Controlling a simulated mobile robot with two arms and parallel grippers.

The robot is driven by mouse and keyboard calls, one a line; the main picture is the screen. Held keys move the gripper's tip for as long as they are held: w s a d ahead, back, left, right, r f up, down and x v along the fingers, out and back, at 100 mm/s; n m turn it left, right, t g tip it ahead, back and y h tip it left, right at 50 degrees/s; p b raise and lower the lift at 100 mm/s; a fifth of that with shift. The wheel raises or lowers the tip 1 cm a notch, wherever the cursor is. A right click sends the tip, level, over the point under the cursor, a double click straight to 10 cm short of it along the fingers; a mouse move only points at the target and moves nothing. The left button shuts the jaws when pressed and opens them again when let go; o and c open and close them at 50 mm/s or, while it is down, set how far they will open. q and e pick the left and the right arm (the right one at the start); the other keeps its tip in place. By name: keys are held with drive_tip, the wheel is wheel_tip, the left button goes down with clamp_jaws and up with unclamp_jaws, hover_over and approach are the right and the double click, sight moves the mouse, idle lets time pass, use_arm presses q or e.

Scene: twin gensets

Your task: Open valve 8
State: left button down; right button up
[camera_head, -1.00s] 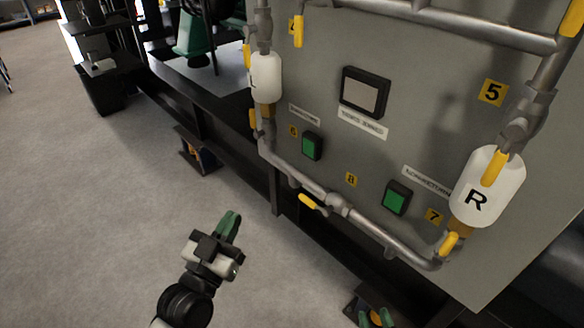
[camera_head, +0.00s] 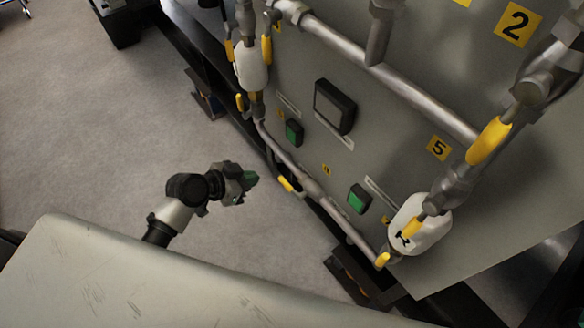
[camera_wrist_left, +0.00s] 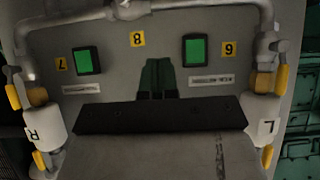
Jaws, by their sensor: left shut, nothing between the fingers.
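Valve 8 is on the lower horizontal pipe of the grey panel, near the small 8 label (camera_head: 326,170). Its yellow handle (camera_head: 286,184) points out to the left of the pipe in the head view. My left gripper (camera_head: 250,178) is shut and empty, a little left of the handle and apart from it in the picture. In the left wrist view the gripper's green fingers (camera_wrist_left: 157,78) are together below the upside-down 8 label (camera_wrist_left: 137,40). The valve 8 body (camera_wrist_left: 128,10) is at the top edge there; its handle is not clearly seen. My right gripper is not in view.
White cylinders L (camera_head: 251,65) and R (camera_head: 419,225) flank the panel, with other yellow handles (camera_head: 489,140) close by. Green buttons (camera_head: 358,199) sit above the lower pipe. A dark frame runs below the panel. Open grey floor (camera_head: 110,110) lies left.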

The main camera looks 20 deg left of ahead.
use_arm(q)
hover_over(286, 182)
drive_tip(key=s+a, duration=0.2)
wheel_tip(286, 182, down, 5)
drive_tip(key=f, duration=0.4)
drive_tip(key=shift+w+d+f+b, duration=0.2)
drive_tip(key=shift+d+b, duration=0.1)
drive_tip(key=shift+b, duration=0.1)
drive_tip(key=shift+f+b, duration=0.55)
drive_tip(key=shift+b, duration=0.4)
drive_tip(key=shift+w+r, duration=0.1)
